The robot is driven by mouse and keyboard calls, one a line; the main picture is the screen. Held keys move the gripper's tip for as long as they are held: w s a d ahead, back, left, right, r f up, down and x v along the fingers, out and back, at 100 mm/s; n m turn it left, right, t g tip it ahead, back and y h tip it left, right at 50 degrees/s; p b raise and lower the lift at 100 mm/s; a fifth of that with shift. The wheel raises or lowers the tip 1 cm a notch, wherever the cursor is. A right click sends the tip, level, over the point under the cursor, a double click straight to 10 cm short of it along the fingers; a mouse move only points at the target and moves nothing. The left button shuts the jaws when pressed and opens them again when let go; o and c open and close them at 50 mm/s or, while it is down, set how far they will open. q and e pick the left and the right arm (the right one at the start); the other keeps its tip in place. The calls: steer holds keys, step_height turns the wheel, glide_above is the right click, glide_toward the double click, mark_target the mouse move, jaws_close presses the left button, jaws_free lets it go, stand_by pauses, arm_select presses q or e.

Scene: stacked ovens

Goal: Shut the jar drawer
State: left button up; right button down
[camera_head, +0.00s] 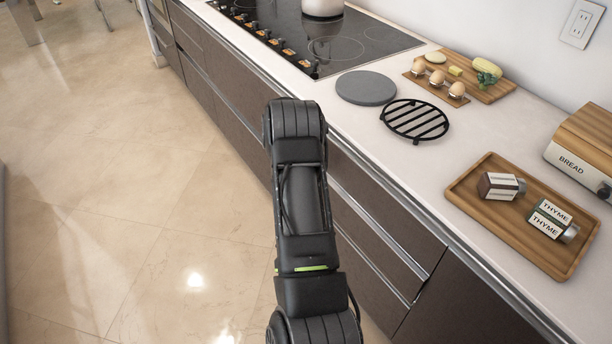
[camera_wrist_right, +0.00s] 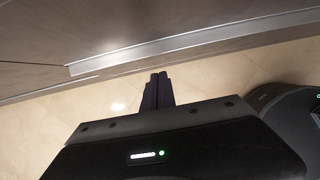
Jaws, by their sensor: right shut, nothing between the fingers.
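The brown drawer fronts (camera_head: 372,248) run below the counter, with metal strips along their edges. I see no drawer standing clearly open and no jars inside one, and I cannot tell which is the jar drawer. My right arm partly hides the fronts in the head view. In the right wrist view, my right gripper (camera_wrist_right: 158,90) is shut and empty. Its fingertips point toward a drawer front (camera_wrist_right: 200,25) with a metal edge strip; I cannot tell whether they touch it. My left gripper is out of view.
The counter (camera_head: 450,142) holds a wooden tray (camera_head: 478,208) with spice jars, a black trivet (camera_head: 414,119), a grey round plate (camera_head: 366,88) and a bread box (camera_head: 585,150). A hob (camera_head: 365,50) with a pot is at the back.

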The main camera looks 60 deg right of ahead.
steer(key=w+a+r, duration=0.3)
steer(key=a+r, duration=0.3)
steer(key=r, duration=0.3)
steer(key=shift+w+a+r+b, duration=0.15)
steer(key=shift+w+a+b, duration=0.2)
steer(key=shift+a, duration=0.05)
stand_by(0.4)
